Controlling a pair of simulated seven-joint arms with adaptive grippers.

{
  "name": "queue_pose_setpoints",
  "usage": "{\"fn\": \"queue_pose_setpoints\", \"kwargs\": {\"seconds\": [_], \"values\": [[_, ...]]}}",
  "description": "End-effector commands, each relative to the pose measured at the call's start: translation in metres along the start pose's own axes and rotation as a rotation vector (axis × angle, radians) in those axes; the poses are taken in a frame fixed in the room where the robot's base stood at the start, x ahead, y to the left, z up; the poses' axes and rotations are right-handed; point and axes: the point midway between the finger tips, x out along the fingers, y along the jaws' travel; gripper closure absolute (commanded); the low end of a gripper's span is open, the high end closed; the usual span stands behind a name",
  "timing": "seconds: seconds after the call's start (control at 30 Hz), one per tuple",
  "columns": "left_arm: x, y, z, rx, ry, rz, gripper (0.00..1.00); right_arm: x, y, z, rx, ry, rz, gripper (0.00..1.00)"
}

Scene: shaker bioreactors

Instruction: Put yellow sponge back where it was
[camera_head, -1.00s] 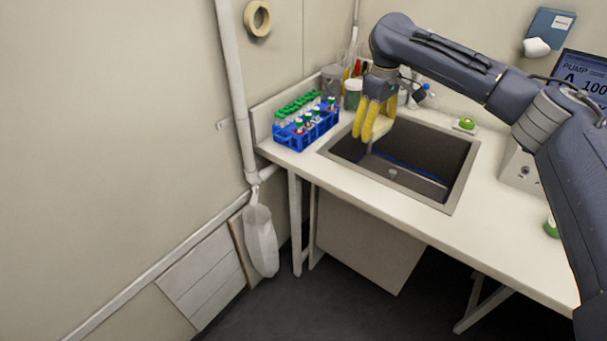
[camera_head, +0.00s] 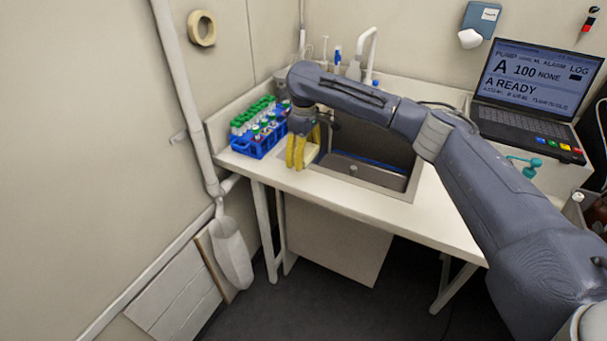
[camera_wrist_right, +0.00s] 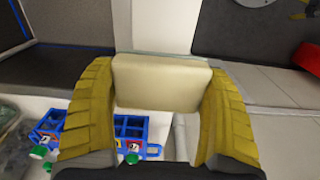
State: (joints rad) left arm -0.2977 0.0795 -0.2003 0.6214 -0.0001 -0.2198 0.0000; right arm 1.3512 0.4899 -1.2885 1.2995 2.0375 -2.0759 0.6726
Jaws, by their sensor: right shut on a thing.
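The sponge (camera_wrist_right: 160,83) is a pale yellow block with a thin greenish edge along its far side. In the right wrist view it sits between the two yellow fingers of my right gripper (camera_wrist_right: 158,95), which is shut on it. In the head view my right gripper (camera_head: 301,153) points down at the sink's left edge, just right of the blue tube rack (camera_head: 262,147). A pale part of the sponge (camera_head: 312,151) shows beside the fingers. I cannot tell whether the sponge touches the counter. My left gripper is not in view.
The sink (camera_head: 385,178) opens right of the gripper, with a white tap (camera_head: 371,42) behind it. The rack holds several green-capped tubes close on the left. A laptop (camera_head: 533,92) stands at the right. The counter's front strip (camera_head: 350,197) is clear.

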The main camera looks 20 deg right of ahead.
Motion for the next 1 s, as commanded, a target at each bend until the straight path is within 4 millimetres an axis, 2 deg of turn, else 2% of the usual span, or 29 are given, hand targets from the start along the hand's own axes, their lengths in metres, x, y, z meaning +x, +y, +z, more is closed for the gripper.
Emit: {"fn": "queue_pose_setpoints", "kwargs": {"seconds": [0.03, 0.2, 0.53, 0.83, 1.0], "values": [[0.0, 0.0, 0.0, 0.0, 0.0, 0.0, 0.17, 0.01, -0.001, 0.0, 0.001, -0.001, -0.004, 0.46], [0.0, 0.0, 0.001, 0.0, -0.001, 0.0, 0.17, 0.029, 0.0, 0.0, 0.001, 0.0, -0.001, 0.46], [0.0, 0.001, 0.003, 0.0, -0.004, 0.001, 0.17, 0.043, 0.0, 0.0, 0.001, 0.0, -0.001, 0.46], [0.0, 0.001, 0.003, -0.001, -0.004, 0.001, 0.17, 0.077, -0.001, 0.0, 0.001, 0.0, -0.002, 0.46], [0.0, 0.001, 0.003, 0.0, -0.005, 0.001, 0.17, 0.079, 0.0, 0.0, 0.001, 0.001, 0.0, 0.46]]}}
